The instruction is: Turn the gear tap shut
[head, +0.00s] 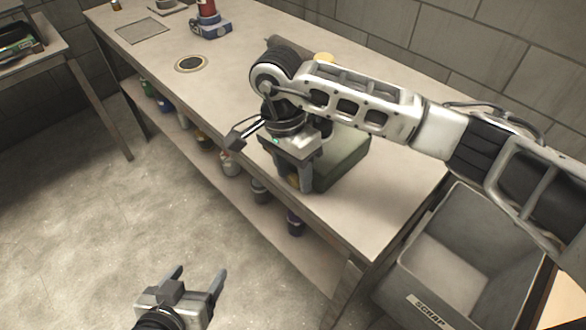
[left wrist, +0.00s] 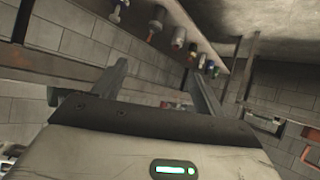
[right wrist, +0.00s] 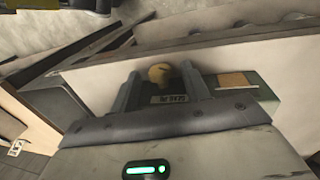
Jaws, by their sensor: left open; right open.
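A dark green box-shaped housing (head: 345,160) sits on the workbench under my right arm. I take this knob to be the gear tap. My left gripper (head: 198,276) is open and empty over the floor, away from the bench.
The workbench (head: 390,205) has a lower shelf with several small containers. A grey scrap bin (head: 430,306) stands at the bench's right end. A blue-based item (head: 211,27) and a round inset (head: 191,64) lie further left. The floor (head: 80,220) before the bench is clear.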

